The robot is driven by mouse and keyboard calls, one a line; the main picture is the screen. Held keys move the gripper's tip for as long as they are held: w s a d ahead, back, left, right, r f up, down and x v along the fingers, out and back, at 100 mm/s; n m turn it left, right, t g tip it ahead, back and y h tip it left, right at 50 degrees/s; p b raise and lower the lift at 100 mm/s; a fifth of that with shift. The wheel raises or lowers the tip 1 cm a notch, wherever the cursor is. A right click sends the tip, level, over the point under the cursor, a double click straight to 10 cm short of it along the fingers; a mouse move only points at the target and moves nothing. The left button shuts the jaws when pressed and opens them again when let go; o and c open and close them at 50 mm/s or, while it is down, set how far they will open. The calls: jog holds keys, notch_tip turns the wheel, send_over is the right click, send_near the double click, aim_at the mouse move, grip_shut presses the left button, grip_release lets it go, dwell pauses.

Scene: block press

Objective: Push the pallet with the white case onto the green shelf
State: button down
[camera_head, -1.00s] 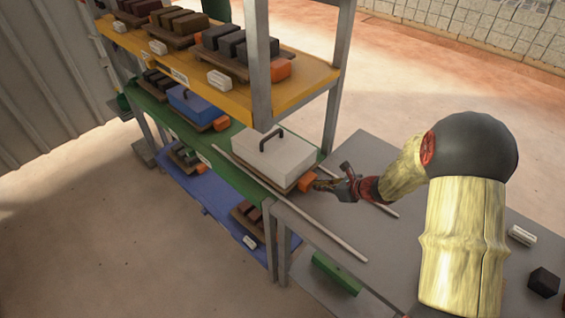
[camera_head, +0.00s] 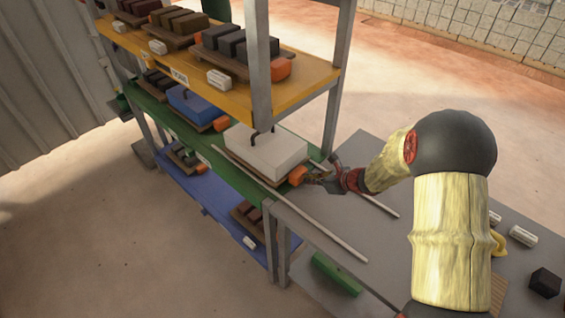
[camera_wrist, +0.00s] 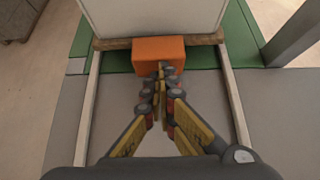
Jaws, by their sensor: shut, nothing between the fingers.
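The white case (camera_head: 266,148) with a dark handle sits on a wooden pallet (camera_head: 262,176) on the green shelf (camera_head: 228,178), the middle level of the rack. An orange block (camera_head: 297,175) is at the pallet's near end; it also shows in the wrist view (camera_wrist: 158,53). My gripper (camera_head: 313,179) is shut and empty, its fingertips at the orange block's face, touching or very nearly so. In the wrist view my gripper (camera_wrist: 160,72) points straight at the block, and the pallet edge (camera_wrist: 112,44) lies over the green surface.
Two pale rails (camera_head: 335,240) run from the grey table (camera_head: 375,228) onto the shelf, either side of the pallet. A blue case (camera_head: 192,104) stands farther along the green shelf. A rack post (camera_head: 257,65) rises close beside the white case. Loose blocks (camera_head: 544,282) lie on the table at right.

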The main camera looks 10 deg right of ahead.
aim_at(295, 169)
jog(key=shift+w+a, duration=1.5)
jog(key=shift+w, duration=0.25)
jog(key=shift+w+a, duration=1.5)
jog(key=shift+w, duration=0.25)
jog(key=shift+s+d, duration=0.4)
jog(key=shift+s, duration=0.1)
jog(key=shift+s+d+r+p, duration=0.25)
jog(key=shift+r+p, duration=0.4)
jog(key=shift+r, duration=0.35)
jog(key=shift+s+d+r+p, duration=0.25)
jog(key=shift+r+p, duration=0.4)
jog(key=shift+r, duration=0.4)
jog(key=shift+s+d+r+p, duration=0.25)
jog(key=shift+r+p, duration=0.4)
jog(key=shift+r, duration=0.35)
